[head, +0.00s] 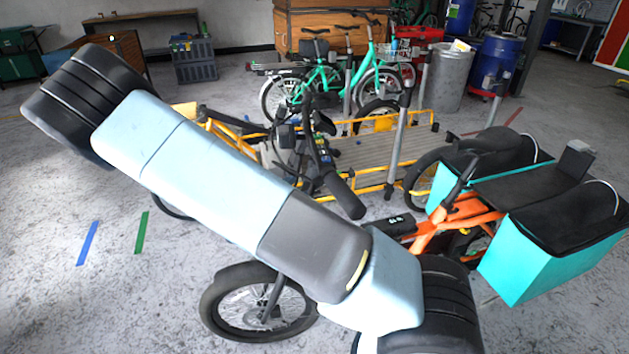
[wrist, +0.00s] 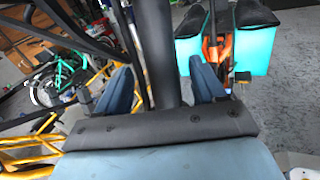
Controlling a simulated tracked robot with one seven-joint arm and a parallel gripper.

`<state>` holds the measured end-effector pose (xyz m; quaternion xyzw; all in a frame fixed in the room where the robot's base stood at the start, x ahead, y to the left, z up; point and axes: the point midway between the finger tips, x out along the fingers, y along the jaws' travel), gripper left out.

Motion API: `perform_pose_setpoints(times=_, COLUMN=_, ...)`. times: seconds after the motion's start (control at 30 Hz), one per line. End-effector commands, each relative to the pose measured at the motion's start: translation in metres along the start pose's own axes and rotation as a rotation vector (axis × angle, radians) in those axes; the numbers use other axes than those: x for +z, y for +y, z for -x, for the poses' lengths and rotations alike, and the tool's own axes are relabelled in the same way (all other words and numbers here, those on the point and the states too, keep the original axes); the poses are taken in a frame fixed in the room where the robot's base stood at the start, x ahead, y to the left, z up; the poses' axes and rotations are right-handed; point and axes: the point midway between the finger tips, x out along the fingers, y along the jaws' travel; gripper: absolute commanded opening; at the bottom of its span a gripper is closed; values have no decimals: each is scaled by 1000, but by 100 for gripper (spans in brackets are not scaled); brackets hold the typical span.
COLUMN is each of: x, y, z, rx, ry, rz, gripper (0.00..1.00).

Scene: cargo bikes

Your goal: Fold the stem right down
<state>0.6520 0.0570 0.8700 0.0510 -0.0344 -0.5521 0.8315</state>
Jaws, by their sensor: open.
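The orange cargo bike (head: 440,230) stands at the right in the head view, with its front wheel (head: 258,305) low in the middle. A black handlebar grip (head: 345,196) shows just above my arm. My arm hides much of the bike's front and my gripper in this view. In the wrist view, my gripper (wrist: 160,88) is open, with one blue-grey finger on each side of a thick dark post (wrist: 157,45), which looks like the stem. The post stands upright in the picture between the fingers. I cannot tell whether either finger touches it.
Teal panniers (head: 545,260) hang at the orange bike's rear. A yellow cargo bike with a slatted deck (head: 385,155) stands close behind. A green bike (head: 335,78), a grey bin (head: 450,75) and blue barrels (head: 493,62) stand farther back.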

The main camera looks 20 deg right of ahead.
Motion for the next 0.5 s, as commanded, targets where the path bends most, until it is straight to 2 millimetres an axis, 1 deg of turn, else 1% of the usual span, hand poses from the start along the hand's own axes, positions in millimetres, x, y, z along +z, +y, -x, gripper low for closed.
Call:
perform_pose_setpoints(times=0.03, x=0, y=-1, z=-9, rx=-3, ry=0, rz=1, gripper=69)
perform_pose_setpoints(times=0.1, x=0, y=0, z=-22, rx=-3, ry=-1, rz=0, gripper=69)
perform_pose_setpoints(times=0.3, x=0, y=0, z=-49, rx=-1, ry=0, rz=1, gripper=69)
perform_pose_setpoints(times=0.5, x=0, y=0, z=-61, rx=0, ry=1, rz=-1, gripper=69)
